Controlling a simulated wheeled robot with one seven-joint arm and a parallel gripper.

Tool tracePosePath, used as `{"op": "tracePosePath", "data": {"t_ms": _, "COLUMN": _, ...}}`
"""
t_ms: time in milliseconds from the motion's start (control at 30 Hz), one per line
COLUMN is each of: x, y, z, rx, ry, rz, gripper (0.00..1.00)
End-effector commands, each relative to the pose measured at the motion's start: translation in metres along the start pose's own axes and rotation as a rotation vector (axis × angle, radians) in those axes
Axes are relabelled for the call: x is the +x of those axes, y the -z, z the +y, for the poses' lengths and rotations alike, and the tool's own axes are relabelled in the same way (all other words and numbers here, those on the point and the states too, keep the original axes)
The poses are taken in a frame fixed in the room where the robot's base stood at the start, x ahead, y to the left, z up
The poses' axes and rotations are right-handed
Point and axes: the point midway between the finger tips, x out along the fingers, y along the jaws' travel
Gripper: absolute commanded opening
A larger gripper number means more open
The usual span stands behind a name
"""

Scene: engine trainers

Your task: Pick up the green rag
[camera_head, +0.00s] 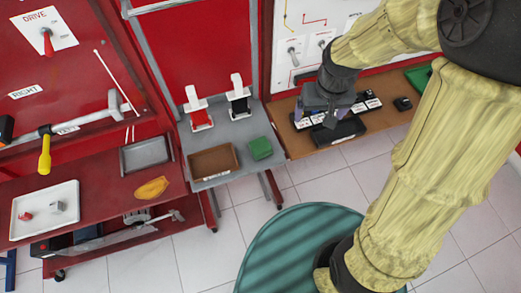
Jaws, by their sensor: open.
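The green rag (261,148) appears as a small green, block-like bundle on the right part of the grey table (222,178), beside a brown tray. My gripper (330,118) is open, pointing down over the brown table to the right of the rag and apart from it. Its dark fingers overlap dark items behind, so I cannot tell whether it touches anything there.
The brown tray (213,160) stands left of the rag. Red and black bottles (238,98) stand behind. A yellow cloth (152,188), a grey tray (146,154) and a white tray (70,228) are on the red bench. A black tray (338,133) lies near my gripper.

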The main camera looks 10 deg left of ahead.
Motion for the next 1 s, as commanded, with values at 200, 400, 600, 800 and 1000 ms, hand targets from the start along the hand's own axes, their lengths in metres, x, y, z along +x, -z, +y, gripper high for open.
{"op": "tracePosePath", "data": {"t_ms": 200, "x": 0.059, "y": 0.042, "z": -0.106, "rx": -0.254, "ry": 0.022, "rz": -0.094, "gripper": 0.89}}
{"op": "tracePosePath", "data": {"t_ms": 400, "x": 0.074, "y": 0.048, "z": -0.147, "rx": -0.338, "ry": 0.024, "rz": -0.127, "gripper": 0.89}}
{"op": "tracePosePath", "data": {"t_ms": 600, "x": 0.073, "y": 0.048, "z": -0.147, "rx": -0.34, "ry": 0.024, "rz": -0.128, "gripper": 0.89}}
{"op": "tracePosePath", "data": {"t_ms": 800, "x": 0.079, "y": 0.047, "z": -0.148, "rx": -0.34, "ry": 0.024, "rz": -0.13, "gripper": 0.89}}
{"op": "tracePosePath", "data": {"t_ms": 1000, "x": 0.109, "y": 0.042, "z": -0.147, "rx": -0.34, "ry": 0.024, "rz": -0.133, "gripper": 0.89}}
